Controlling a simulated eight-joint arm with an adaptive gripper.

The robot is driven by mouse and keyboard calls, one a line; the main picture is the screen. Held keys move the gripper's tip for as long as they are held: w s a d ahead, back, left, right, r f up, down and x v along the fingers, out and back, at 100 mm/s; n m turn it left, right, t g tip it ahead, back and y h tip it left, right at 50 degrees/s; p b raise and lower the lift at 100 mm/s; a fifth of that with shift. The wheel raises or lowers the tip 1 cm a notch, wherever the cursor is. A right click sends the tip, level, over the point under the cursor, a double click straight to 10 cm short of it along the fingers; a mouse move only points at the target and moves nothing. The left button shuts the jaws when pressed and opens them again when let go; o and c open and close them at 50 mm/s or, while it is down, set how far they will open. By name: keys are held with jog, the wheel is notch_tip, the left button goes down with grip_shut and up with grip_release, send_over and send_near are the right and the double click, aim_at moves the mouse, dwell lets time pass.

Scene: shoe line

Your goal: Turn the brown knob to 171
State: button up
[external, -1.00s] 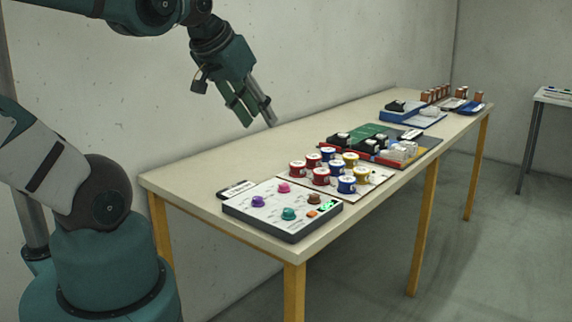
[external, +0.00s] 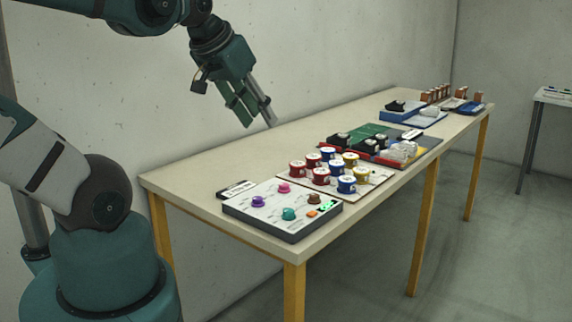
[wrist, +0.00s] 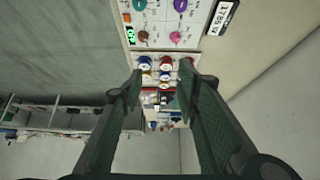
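The brown knob (external: 314,199) sits at the right of the grey control panel (external: 262,227), next to a small green display (external: 328,205). The panel also carries a purple knob (external: 258,201), a pink knob (external: 284,187), a teal knob (external: 289,213) and an orange button (external: 311,213). The brown knob shows in the wrist view (wrist: 143,36) beside the lit display (wrist: 130,36), whose digits are too small to read. My gripper (external: 258,124) hangs above the table's back edge, away from the panel. Its fingers are apart and empty in the wrist view (wrist: 158,82).
Trays and boxes (external: 370,140) fill the table further back. The table's near left end (external: 185,183) is bare.

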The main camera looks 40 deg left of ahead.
jog(key=shift+w, duration=0.1)
jog(key=m+g+p, duration=0.7)
jog(key=m, duration=0.9)
send_over(315, 195)
notch_tip(315, 195, down, 15)
jog(key=shift+r, duration=0.15)
jog(key=shift+f, duration=0.2)
jog(key=shift+f+b, duration=0.5)
jog(key=shift+f, duration=3.25)
